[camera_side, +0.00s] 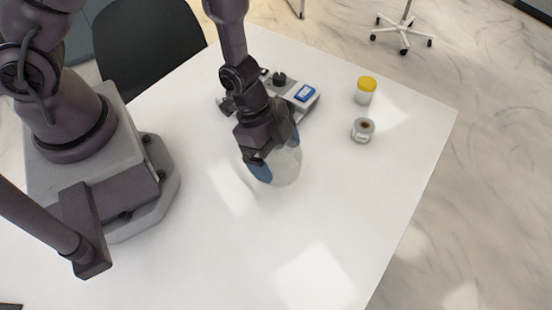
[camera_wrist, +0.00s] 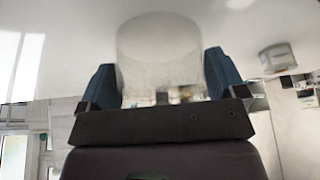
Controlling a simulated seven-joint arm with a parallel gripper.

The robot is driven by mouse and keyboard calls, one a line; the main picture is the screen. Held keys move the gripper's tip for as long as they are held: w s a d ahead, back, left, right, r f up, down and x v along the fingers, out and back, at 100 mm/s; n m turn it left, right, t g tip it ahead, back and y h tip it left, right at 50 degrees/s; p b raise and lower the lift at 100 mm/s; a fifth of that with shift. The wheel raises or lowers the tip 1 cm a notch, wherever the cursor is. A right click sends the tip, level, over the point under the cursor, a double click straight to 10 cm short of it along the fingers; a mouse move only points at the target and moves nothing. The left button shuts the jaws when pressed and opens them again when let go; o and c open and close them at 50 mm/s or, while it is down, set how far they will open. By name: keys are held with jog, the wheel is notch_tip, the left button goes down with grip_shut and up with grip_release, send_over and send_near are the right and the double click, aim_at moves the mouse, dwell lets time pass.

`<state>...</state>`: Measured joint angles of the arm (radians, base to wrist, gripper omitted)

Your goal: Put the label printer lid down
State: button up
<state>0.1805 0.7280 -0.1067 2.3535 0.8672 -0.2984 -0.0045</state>
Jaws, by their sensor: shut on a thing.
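My gripper (camera_side: 272,166) points down over the white table, in front of the label printer. Its blue fingers are shut on a clear, rounded lid (camera_side: 289,168), one on each side. In the wrist view the lid (camera_wrist: 160,50) fills the space between the fingertips (camera_wrist: 162,78). The label printer (camera_side: 306,94), grey with a blue panel, stands just behind the gripper, and my arm hides part of it. I cannot tell whether the lid touches the table or is joined to the printer.
A label roll (camera_side: 362,130) and a jar with a yellow cap (camera_side: 366,91) stand to the right of the printer. The front of the white table (camera_side: 300,235) is clear. A dark chair (camera_side: 148,45) stands behind the table.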

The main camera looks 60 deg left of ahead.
jog(key=shift+f, duration=1.2)
jog(key=o, duration=0.6)
jog(key=shift+f, duration=0.1)
jog(key=shift+v, duration=3.9)
jog(key=shift+w+a+r, duration=0.15)
jog(key=shift+w+r, duration=0.05)
jog(key=shift+r, duration=0.05)
jog(key=w+a+r+n+t+y, duration=0.1)
jog(key=a+r+n+t+y, duration=0.15)
jog(key=a+r, duration=0.4)
jog(key=w+a+r+n+t+y, duration=0.1)
jog(key=a+r+n+y, duration=0.3)
jog(key=r, duration=0.5)
jog(key=s+r+n, duration=0.2)
jog(key=s+r, duration=0.1)
jog(key=s+r+n+h, duration=0.1)
jog(key=s+r+n, duration=0.1)
jog(key=s+r, duration=0.1)
jog(key=s+r+n+h, duration=0.1)
jog(key=s+r+n, duration=0.1)
jog(key=s+r, duration=0.2)
jog(key=shift+d+r, duration=0.1)
jog(key=shift+r, duration=0.1)
